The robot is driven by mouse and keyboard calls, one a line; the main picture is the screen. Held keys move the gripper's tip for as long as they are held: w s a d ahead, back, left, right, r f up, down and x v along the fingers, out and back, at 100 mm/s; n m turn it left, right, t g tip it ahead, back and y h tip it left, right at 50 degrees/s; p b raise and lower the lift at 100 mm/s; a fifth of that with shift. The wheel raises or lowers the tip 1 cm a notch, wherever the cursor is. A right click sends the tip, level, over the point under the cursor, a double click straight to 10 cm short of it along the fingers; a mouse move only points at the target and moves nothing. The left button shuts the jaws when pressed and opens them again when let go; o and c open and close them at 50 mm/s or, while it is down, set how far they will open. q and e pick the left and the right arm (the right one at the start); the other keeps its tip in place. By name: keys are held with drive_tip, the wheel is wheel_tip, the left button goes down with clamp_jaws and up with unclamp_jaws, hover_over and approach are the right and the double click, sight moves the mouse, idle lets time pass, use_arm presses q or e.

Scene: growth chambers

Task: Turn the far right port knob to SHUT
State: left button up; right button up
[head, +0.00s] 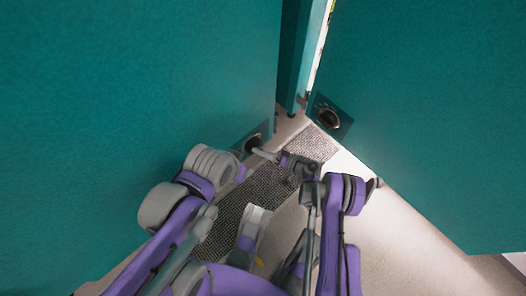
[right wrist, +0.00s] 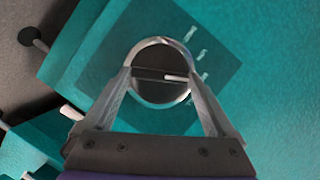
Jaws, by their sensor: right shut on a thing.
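A round knob (right wrist: 150,88) with a dark face and a bright rim sits on a dark square plate (right wrist: 222,62) on a teal wall in the right wrist view. A pale pointer on its face points right. Small white marks are on the plate to its right, too small to read. My right gripper (right wrist: 161,75) has a finger on each side of the knob and is shut on it. I cannot make out the left gripper.
Teal chambers stand left (head: 120,90) and right (head: 430,110), with a narrow gap between them. Another round port (head: 328,118) is on the right chamber. A grey mesh mat (head: 262,192) lies on the floor. Pale floor is clear at the lower right.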

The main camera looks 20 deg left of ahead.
drive_tip(key=shift+n, duration=0.3)
idle(0.5)
drive_tip(key=n+t+h, duration=0.1)
drive_tip(key=n, duration=0.1)
drive_tip(key=n+t+h, duration=0.1)
drive_tip(key=n, duration=0.1)
drive_tip(key=n+t+h+p, duration=0.1)
drive_tip(key=n+t, duration=0.1)
drive_tip(key=n, duration=0.1)
drive_tip(key=shift+s+a+r, duration=0.1)
drive_tip(key=shift+s+r, duration=0.1)
drive_tip(key=shift+s, duration=0.15)
idle(0.3)
idle(0.3)
drive_tip(key=shift+t, duration=0.3)
drive_tip(key=o, duration=1)
drive_tip(key=shift+o, duration=0.2)
